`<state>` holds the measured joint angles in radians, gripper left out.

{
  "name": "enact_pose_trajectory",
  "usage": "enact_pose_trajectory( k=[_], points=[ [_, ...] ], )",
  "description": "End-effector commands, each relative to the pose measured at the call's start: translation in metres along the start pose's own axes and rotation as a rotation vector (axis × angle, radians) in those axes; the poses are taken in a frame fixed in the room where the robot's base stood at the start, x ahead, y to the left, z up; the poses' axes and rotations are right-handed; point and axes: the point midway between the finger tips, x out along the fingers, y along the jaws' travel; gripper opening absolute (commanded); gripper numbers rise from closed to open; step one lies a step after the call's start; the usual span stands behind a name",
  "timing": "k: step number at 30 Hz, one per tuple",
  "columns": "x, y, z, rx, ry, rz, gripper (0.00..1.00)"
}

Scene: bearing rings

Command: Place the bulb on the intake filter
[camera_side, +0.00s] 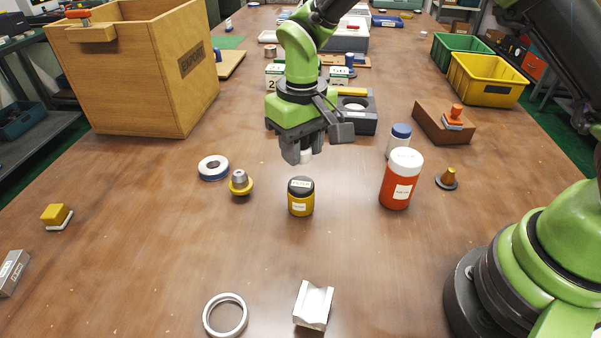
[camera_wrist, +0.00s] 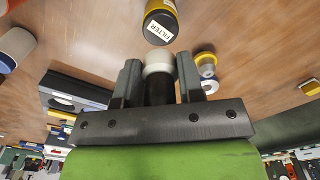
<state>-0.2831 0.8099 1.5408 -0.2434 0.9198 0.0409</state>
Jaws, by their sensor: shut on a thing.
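My gripper (camera_side: 304,155) is shut on a white bulb (camera_side: 306,156), held above the table and pointing down. In the wrist view the bulb (camera_wrist: 158,62) shows as a pale rounded end between the two fingers (camera_wrist: 160,85). The intake filter (camera_side: 301,198) is a short yellow cylinder with a dark top and a white label, upright on the table. It stands below and a little nearer the side camera than my gripper. In the wrist view the filter (camera_wrist: 161,22) lies just beyond the bulb, its label reading FILTER. The bulb and filter are apart.
A red jar with a white lid (camera_side: 401,178) and a blue-capped bottle (camera_side: 398,137) stand right of the filter. A yellow-based part (camera_side: 240,183) and a blue-white ring (camera_side: 213,168) are left. A metal ring (camera_side: 225,315) and metal block (camera_side: 313,305) lie in front.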

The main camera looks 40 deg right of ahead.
Motion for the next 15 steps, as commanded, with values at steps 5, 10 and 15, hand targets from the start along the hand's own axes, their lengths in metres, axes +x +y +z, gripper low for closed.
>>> enact_pose_trajectory(
  k=[5,10,15],
  points=[
    [0.020,0.000,0.000,-0.001,-0.002,0.001,0.12],
    [0.046,-0.001,0.001,-0.001,-0.002,0.000,0.12],
    [0.054,-0.001,0.000,0.000,0.002,0.000,0.12]
  ],
)
